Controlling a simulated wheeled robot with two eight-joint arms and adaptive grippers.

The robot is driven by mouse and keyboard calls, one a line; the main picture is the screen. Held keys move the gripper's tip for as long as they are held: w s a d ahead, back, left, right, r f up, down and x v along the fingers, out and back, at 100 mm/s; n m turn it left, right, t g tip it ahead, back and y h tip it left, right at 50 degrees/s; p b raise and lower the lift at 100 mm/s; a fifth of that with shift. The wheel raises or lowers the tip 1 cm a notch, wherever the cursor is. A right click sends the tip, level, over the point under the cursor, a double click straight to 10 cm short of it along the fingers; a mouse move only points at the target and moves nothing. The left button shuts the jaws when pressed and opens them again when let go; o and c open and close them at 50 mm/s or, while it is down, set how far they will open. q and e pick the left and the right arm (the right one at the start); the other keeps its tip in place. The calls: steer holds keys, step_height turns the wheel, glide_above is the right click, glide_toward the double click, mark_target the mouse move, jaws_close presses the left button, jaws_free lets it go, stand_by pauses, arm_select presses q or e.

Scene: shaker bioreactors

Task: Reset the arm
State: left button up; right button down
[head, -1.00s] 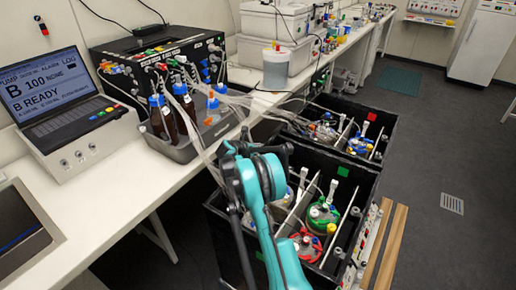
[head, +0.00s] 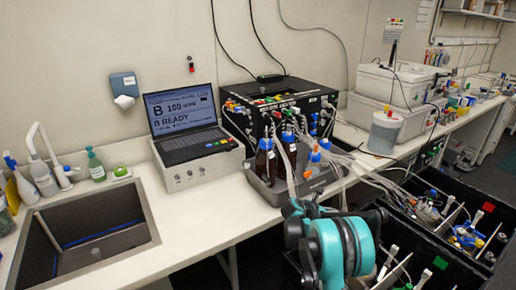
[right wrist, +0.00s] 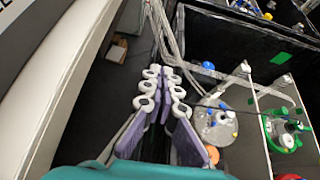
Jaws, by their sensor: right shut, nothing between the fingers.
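My right arm, teal and black (head: 335,245), rises from the bottom middle of the head view, in front of the bench edge and left of the black bins. Its fingertips cannot be made out there. In the right wrist view my right gripper (right wrist: 166,88) is shut and empty, with its white-linked fingers side by side. It hangs over the gap between the white bench (right wrist: 85,60) and a black bin (right wrist: 232,45). A grey-lidded vessel (right wrist: 212,122) stands just right of the fingers. My left gripper is in neither view.
Clear tubes (right wrist: 172,40) run close beyond the fingers. A tray of bottles (head: 300,188) stands at the bench's front edge. A laptop (head: 185,125), a black pump unit (head: 275,92) and a sink (head: 85,240) are also on the bench. A green-lidded vessel (right wrist: 283,130) is farther right.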

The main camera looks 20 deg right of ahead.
steer(key=s+a+r+m+t+y, duration=0.1)
steer(key=s+a+r+m+y, duration=0.2)
steer(key=s+a+r+m, duration=0.4)
steer(key=s+a+r+m+t+y, duration=0.1)
steer(key=s+a+r+m+y, duration=0.25)
steer(key=s+a, duration=0.45)
steer(key=s+a+f+m+t+y, duration=0.1)
steer(key=s+a+m+y, duration=0.4)
steer(key=s+a+m, duration=0.5)
steer(key=s+a+f, duration=0.1)
steer(key=s+a, duration=0.5)
steer(key=a, duration=0.1)
steer(key=shift+s+a+m+t, duration=0.2)
steer(key=shift+a+m+t, duration=0.15)
steer(key=shift+a+t, duration=0.05)
